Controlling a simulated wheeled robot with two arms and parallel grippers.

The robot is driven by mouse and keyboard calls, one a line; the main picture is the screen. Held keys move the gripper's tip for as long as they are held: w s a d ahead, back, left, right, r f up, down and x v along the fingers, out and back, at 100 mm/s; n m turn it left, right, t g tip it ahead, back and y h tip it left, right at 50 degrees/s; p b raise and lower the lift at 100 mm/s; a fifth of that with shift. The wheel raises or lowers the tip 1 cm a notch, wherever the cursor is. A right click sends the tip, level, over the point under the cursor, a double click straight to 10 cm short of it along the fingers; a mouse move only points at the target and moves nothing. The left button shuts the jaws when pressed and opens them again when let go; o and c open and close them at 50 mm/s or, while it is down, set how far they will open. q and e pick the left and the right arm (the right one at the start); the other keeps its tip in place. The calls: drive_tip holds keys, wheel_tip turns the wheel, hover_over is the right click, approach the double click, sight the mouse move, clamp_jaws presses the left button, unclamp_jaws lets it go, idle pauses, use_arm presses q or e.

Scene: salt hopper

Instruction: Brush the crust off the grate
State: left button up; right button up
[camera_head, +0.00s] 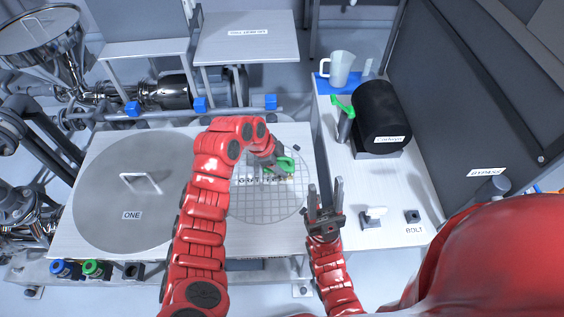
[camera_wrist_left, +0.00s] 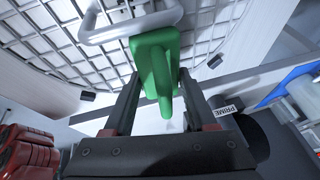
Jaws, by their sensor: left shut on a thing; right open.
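The round wire grate (camera_head: 262,206) lies in the middle of the worktop. Dark letters, partly covered, run across it. My left gripper (camera_head: 274,163) is over its upper part, shut on a green-handled tool (camera_head: 287,166), probably the brush. In the left wrist view the green tool (camera_wrist_left: 155,62) stands between the fingers, with the grate (camera_wrist_left: 65,48) and its metal handle (camera_wrist_left: 130,25) beyond. I cannot tell whether its working end touches the grate. No crust is clearly distinguishable. My right gripper (camera_head: 326,196) is open and empty, near the grate's lower right edge.
A round lid marked ONE (camera_head: 120,205) covers the left of the worktop. A gap separates worktop and counter.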

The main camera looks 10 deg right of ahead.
use_arm(q)
drive_tip(key=shift+f+b, duration=0.95)
idle(0.3)
drive_tip(key=shift+r, duration=0.1)
